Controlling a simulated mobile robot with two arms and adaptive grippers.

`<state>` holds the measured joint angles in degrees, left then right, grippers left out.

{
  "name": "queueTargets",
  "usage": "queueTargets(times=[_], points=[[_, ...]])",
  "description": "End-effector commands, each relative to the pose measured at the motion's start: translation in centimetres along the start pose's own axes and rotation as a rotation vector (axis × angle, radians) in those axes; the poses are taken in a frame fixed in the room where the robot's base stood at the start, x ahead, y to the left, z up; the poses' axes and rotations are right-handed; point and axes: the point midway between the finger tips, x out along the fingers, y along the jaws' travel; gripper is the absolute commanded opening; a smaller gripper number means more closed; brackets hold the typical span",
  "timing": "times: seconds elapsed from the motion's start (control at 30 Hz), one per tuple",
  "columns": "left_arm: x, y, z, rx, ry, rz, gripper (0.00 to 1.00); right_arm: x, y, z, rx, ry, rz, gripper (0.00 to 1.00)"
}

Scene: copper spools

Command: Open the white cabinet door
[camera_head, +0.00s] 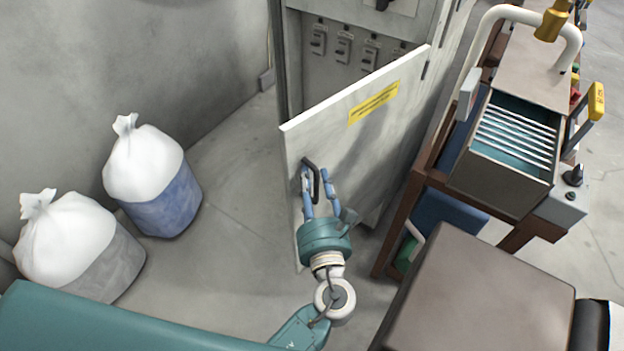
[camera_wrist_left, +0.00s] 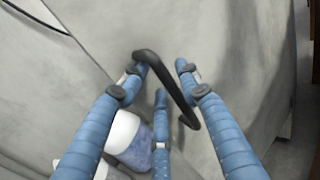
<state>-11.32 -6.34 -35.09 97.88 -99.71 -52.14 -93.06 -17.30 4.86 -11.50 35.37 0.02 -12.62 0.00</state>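The white cabinet door (camera_head: 375,125) stands partly open in the head view, swung out from the grey cabinet, with a yellow label near its top. Its black handle (camera_head: 314,178) is on the door's left part. My left gripper (camera_head: 315,174) is at the handle, its blue fingers spread on either side. In the left wrist view, the handle (camera_wrist_left: 172,88) runs slantwise between the spread fingers, close to the left fingertip; I cannot tell whether they touch. A gap shows between handle and right finger. My right gripper is not in view.
Two filled bins with white bags, one blue (camera_head: 165,207) and one grey (camera_head: 100,270), stand on the floor at left. A brown-framed cart (camera_head: 400,225) with a drawer (camera_head: 500,172) stands close at right. The floor between bins and door is clear.

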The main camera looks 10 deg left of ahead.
Motion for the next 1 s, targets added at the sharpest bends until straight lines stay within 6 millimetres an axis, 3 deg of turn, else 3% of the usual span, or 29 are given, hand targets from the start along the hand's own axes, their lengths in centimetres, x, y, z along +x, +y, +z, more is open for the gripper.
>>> queueTargets(times=[0.17, 0.6, 0.77, 1.0], points=[[-1.9, -0.2, 0.1, 0.000, -0.001, -0.006, 0.35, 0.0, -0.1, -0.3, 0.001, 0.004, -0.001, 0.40], [-10.5, 0.3, -0.1, 0.001, 0.003, 0.001, 0.35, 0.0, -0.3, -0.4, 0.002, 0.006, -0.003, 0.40], [-11.8, 0.3, -0.1, 0.001, 0.002, 0.002, 0.35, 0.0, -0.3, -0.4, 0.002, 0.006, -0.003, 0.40], [-12.0, 0.3, -0.1, 0.000, 0.001, 0.003, 0.35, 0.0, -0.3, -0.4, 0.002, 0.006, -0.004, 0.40]])
